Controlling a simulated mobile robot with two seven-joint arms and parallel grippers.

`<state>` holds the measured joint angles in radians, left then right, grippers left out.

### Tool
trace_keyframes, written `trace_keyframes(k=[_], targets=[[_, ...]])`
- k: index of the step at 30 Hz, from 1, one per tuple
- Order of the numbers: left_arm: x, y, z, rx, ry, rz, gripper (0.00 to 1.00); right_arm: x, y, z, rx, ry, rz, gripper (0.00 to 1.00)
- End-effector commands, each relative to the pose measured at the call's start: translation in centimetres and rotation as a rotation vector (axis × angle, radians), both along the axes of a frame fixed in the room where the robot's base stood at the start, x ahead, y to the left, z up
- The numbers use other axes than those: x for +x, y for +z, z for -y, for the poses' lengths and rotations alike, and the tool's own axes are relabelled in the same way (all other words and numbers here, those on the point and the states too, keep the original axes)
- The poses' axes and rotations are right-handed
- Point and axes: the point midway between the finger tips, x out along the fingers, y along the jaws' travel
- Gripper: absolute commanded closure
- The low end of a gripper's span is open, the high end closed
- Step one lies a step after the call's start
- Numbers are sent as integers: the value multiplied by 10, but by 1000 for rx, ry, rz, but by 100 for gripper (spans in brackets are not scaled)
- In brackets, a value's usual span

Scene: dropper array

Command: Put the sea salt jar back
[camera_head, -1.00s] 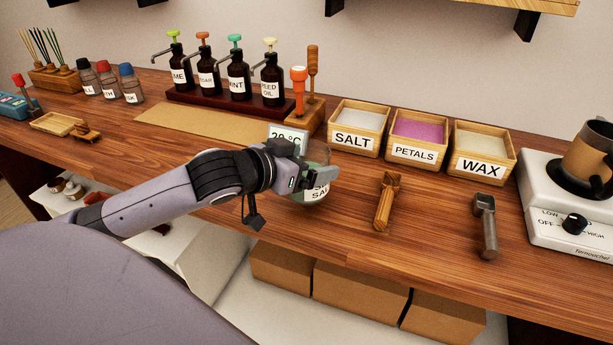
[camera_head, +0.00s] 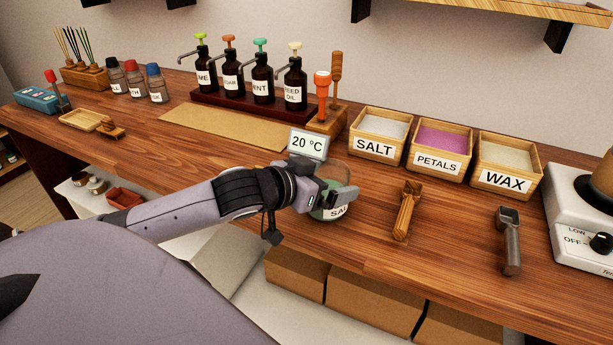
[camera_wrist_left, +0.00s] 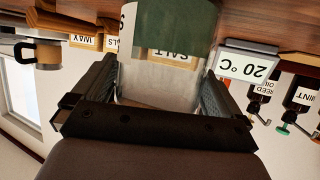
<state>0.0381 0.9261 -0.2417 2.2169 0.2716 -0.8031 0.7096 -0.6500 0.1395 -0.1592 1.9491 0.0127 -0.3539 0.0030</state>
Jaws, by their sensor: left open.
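The sea salt jar (camera_head: 336,212) is a clear glass jar with green at its lower part and a white label, partly hidden by my gripper. It appears upright on the wooden counter, in front of the temperature display. My left gripper (camera_head: 334,194) is around the jar, open, with one finger on each side. In the left wrist view, which is upside down, the jar (camera_wrist_left: 165,27) stands between the two fingers (camera_wrist_left: 157,80). Whether the fingers touch the glass is hard to tell. My right gripper is not seen.
The 20 °C display (camera_head: 308,143) stands just behind the jar. Wooden SALT (camera_head: 373,147), PETALS (camera_head: 437,161) and WAX (camera_head: 505,180) boxes stand behind right. A wooden scoop (camera_head: 405,212) and metal scoop (camera_head: 510,240) lie to the right. The counter's front edge is close.

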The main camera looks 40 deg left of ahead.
Motion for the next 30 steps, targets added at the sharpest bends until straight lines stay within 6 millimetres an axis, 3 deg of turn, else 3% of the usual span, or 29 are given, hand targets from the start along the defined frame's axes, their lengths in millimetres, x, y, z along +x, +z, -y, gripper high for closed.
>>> trace_keyframes(k=[27, 30], targets=[[-81, 33, -12, 0, -1, -4, 0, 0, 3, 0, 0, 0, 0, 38], [-86, 42, -13, -6, 0, -5, 0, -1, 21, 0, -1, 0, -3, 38]])
